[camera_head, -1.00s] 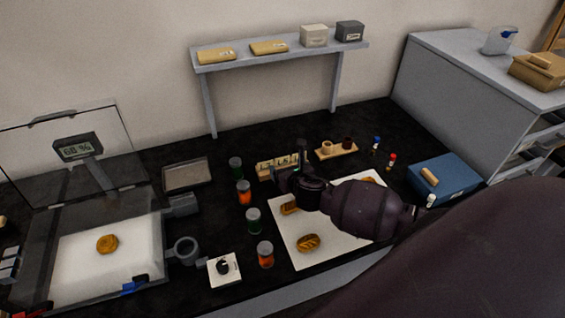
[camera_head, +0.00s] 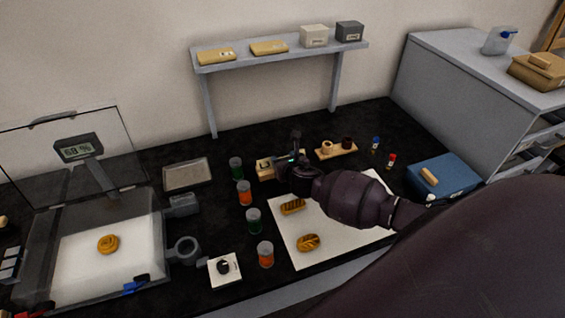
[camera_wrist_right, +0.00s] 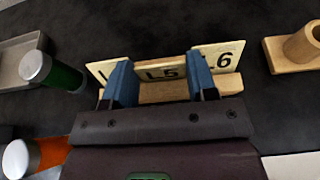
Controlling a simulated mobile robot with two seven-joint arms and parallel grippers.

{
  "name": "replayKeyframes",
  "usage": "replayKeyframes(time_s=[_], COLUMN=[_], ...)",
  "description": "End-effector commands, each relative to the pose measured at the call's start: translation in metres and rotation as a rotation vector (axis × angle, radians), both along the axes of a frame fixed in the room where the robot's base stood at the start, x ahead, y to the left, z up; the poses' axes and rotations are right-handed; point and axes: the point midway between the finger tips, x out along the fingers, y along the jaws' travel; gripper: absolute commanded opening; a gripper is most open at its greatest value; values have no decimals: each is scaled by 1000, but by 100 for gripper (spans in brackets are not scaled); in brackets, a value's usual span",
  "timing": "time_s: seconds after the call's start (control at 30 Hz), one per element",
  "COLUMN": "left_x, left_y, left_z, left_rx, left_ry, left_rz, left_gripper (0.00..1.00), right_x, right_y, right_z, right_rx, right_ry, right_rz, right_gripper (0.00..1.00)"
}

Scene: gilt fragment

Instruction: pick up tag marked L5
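The tag marked L5 (camera_wrist_right: 163,74) is a pale wooden tile. It stands upright in a light wooden rack (camera_wrist_right: 160,93) between a tag whose marking is mostly hidden (camera_wrist_right: 103,72) and the tag marked L6 (camera_wrist_right: 224,57). My right gripper (camera_wrist_right: 160,75) is open, its two blue fingers apart on either side of L5. I cannot tell whether they touch it. In the head view my right gripper (camera_head: 288,163) is over the rack (camera_head: 265,177) and hides much of it. My left gripper is not in view.
Several green and orange jars (camera_head: 244,192) stand left of the rack. A wooden holder with cups (camera_head: 337,150) is at its right. A white sheet with carved pieces (camera_head: 308,242) lies in front. A shelf (camera_head: 280,57) stands behind.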

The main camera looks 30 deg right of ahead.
Motion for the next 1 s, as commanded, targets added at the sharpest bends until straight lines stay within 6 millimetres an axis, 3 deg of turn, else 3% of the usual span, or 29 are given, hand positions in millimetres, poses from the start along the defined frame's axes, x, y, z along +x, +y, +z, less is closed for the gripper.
replayKeyframes(time_s=[0.03,0.13,0.57,0.73,1.0], left_x=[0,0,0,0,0], left_y=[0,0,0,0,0], left_z=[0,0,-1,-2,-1], left_rx=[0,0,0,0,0], left_ry=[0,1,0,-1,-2], left_rz=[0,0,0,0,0], left_gripper=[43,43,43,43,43], right_x=[0,0,0,0,0], right_y=[0,0,-1,0,-1], right_z=[0,0,8,32,103], right_rx=[0,0,-3,-3,-4], right_ry=[0,0,-2,-3,-4], right_rz=[0,0,0,3,2], right_gripper=[43,30,29,29,29])
